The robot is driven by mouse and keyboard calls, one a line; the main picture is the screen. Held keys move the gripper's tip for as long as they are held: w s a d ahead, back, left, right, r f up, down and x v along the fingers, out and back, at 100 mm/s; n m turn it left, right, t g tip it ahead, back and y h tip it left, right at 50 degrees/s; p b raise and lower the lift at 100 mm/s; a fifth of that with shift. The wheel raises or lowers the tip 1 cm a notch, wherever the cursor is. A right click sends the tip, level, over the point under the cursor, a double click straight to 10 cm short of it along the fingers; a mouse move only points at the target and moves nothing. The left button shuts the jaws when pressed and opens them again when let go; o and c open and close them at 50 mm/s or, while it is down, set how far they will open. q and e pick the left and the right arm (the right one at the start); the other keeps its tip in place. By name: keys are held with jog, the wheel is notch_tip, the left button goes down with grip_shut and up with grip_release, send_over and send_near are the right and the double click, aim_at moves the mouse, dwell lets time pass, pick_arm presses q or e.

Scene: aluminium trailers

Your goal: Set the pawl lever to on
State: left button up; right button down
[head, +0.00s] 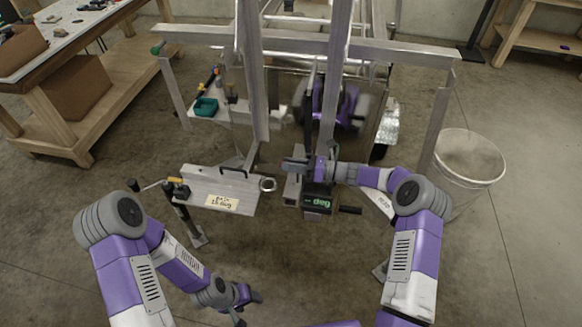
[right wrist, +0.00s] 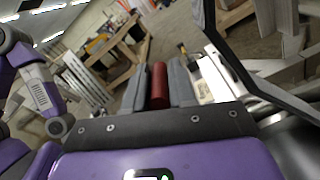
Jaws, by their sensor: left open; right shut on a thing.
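The winch (head: 318,201), a dark box with a "dreg" label and a black handle at its right, sits low on the middle post of the trailer frame. My right gripper (head: 298,165) is just above the winch. In the right wrist view it is shut on a red cylindrical grip (right wrist: 159,85), which lies between its two grey fingers. The wrist hides what the grip joins to, so I cannot tell the pawl lever's setting. My left gripper (head: 249,303) is open and empty, low over the floor at the bottom middle of the head view.
A labelled aluminium plate (head: 218,190) with a ring at its right end stands left of the winch. The trailer frame bar (head: 295,41) crosses above. The front floor is clear.

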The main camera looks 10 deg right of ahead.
jog(key=shift+f, duration=0.3)
jog(key=c, duration=1.3)
grip_release()
jog(key=shift+o, duration=1.4)
jog(key=shift+r, duration=0.1)
notch_tip(320, 180, up, 10)
jog(key=shift+p, duration=1.05)
